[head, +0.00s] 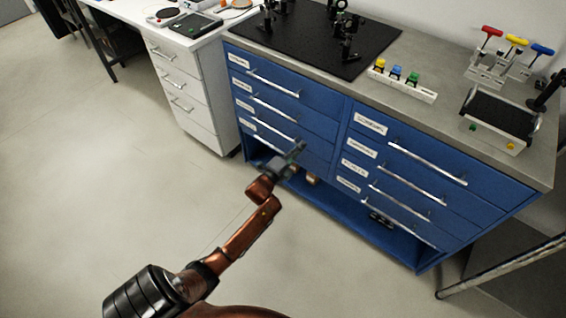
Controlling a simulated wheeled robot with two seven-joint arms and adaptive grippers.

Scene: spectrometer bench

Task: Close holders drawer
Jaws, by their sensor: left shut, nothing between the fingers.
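The blue cabinet (339,109) stands under the grey bench top, with two columns of labelled drawers with silver bar handles. The labels are too small to read, so I cannot tell which one is the holders drawer. All drawer fronts look flush or nearly flush. My left gripper (295,153) is shut and empty. It shows in front of the lower part of the left drawer column, by the lowest handle there; I cannot tell whether it touches the front. It hides part of the lowest left drawer. My right gripper is not in view.
The bench top holds a black breadboard (315,38) with optics posts, a white rack (402,84) of coloured pieces, hex keys (489,38) and a tray device (500,115). A white drawer unit (180,85) stands left. The floor (90,170) in front is clear.

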